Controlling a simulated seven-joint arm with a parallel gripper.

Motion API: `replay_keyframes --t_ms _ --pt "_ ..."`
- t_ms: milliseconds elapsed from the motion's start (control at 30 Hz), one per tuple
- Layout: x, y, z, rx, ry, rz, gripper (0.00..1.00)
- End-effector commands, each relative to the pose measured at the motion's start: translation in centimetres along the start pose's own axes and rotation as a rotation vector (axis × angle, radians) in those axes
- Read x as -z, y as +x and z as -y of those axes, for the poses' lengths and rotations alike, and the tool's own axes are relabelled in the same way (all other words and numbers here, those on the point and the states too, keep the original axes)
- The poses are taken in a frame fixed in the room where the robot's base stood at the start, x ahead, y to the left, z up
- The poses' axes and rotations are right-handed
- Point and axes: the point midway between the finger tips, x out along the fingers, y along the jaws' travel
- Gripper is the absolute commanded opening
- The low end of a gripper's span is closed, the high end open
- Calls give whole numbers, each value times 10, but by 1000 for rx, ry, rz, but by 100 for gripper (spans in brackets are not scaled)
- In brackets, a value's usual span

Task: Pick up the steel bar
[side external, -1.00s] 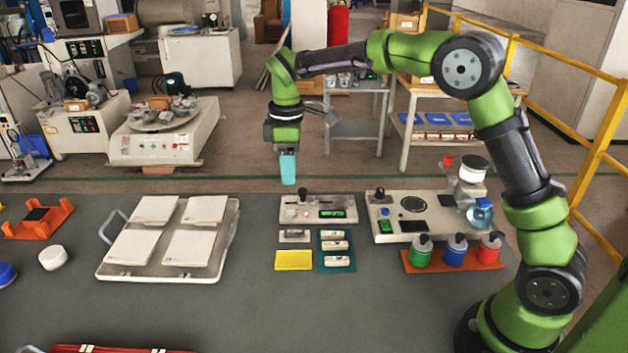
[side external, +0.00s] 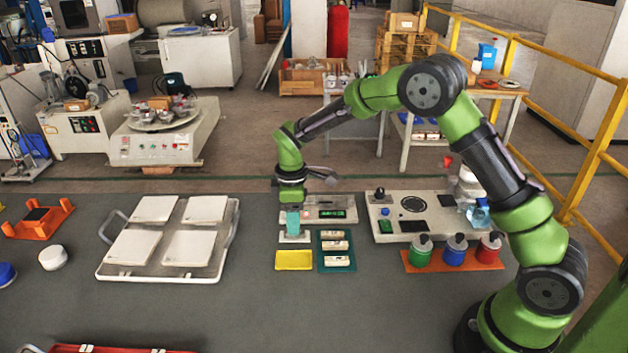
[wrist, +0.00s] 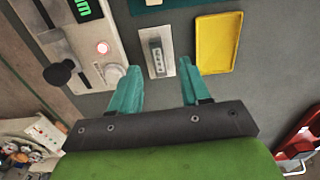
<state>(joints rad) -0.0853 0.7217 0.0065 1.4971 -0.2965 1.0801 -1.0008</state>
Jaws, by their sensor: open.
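The steel bar (wrist: 155,49) is a small grey bar lying on a pale plate (wrist: 167,68) in the wrist view. In the side external view the pale plate (side external: 288,240) shows just below my fingers, and the bar on it is mostly hidden by them. My gripper (side external: 292,231) points down over the plate with teal fingers. In the wrist view my gripper (wrist: 159,65) is open and empty, its fingertips on either side of the bar's line. I cannot tell the exact height left above the bar.
A yellow tray (side external: 294,260) lies in front of the plate, and a teal mat (side external: 337,268) with several pale pieces lies to its right. A control box (side external: 345,203) stands close behind. A rack (side external: 232,240) of white tiles is to the left.

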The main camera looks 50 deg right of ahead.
Motion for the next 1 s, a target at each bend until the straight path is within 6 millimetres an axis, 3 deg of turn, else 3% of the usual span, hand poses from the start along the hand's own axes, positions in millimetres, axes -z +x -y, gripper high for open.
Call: replay_keyframes --t_ms 200,467,767,1000 --pt "-1 27 -1 1 0 1 47" --pt "-1 30 -1 0 0 0 47" --pt "-1 29 -1 0 0 0 2" --pt "-1 29 -1 -1 0 -1 0"
